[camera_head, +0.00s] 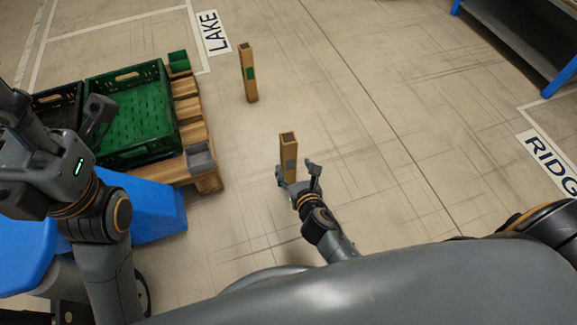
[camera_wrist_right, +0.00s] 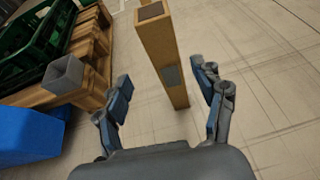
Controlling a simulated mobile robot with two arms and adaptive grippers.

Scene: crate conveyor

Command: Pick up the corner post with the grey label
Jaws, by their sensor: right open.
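The corner post with the grey label (camera_head: 289,148) stands upright on the floor, a tan square column with a dark top. In the right wrist view the same post (camera_wrist_right: 161,46) stands beyond and between the open fingers, its grey label facing me. My right gripper (camera_head: 298,172) is open right at the post; I see no finger closed on it. The right gripper's fingers also show in the right wrist view (camera_wrist_right: 165,100). A second post with a green label (camera_head: 248,78) stands farther back. My left gripper (camera_head: 95,125) is at the left, its fingers unclear.
A wooden pallet (camera_head: 207,184) at the left carries a green crate (camera_head: 168,100), a black crate (camera_head: 62,104), a small grey bin (camera_head: 200,158) and a small green bin (camera_head: 179,58). A blue object (camera_head: 160,205) is beside it. Floor right of the posts is clear.

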